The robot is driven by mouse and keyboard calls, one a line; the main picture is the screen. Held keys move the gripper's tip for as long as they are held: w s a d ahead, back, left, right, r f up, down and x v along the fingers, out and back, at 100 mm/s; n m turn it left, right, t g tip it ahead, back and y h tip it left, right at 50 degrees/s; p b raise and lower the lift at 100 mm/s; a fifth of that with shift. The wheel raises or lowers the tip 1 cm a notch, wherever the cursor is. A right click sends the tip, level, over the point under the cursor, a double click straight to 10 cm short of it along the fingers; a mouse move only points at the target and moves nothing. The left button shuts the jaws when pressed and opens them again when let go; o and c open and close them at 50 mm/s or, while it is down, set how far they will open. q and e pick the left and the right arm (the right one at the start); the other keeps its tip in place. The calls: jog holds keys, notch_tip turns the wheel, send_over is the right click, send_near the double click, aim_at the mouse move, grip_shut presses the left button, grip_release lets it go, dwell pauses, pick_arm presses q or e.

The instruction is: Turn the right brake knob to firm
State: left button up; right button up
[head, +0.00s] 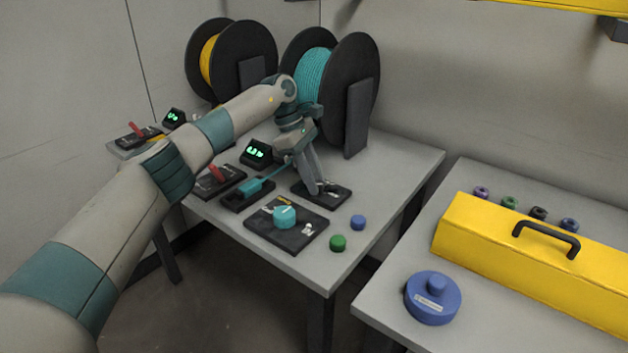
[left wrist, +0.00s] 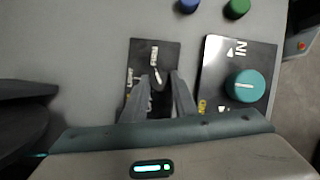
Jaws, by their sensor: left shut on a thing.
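The right brake knob (left wrist: 157,85) is a small dark knob with a white pointer, on a black plate (left wrist: 142,57) labelled LIGHT at the left and FIRM at the top in the left wrist view. The pointer points roughly up the picture, towards the FIRM side. My left gripper (left wrist: 160,82) reaches down over the plate and is shut on the knob, one finger on each side. In the head view my left gripper (head: 318,188) stands over the same plate (head: 338,197), in front of the teal spool, and hides part of the knob. My right gripper is not in view.
A larger black plate with a teal knob (head: 284,217) stands close by, nearer the table's front corner. Blue (head: 358,222) and green (head: 338,243) caps lie beside it. Two spools (head: 362,85) stand behind. A yellow toolbox (head: 520,250) is on the right table.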

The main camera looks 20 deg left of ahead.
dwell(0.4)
pick_arm(q)
jog(key=o, duration=1)
jog(key=shift+o, duration=0.2)
jog(key=shift+r, duration=0.15)
jog(key=v, duration=1.7)
jog(key=shift+p, duration=0.35)
jog(key=shift+r, duration=0.1)
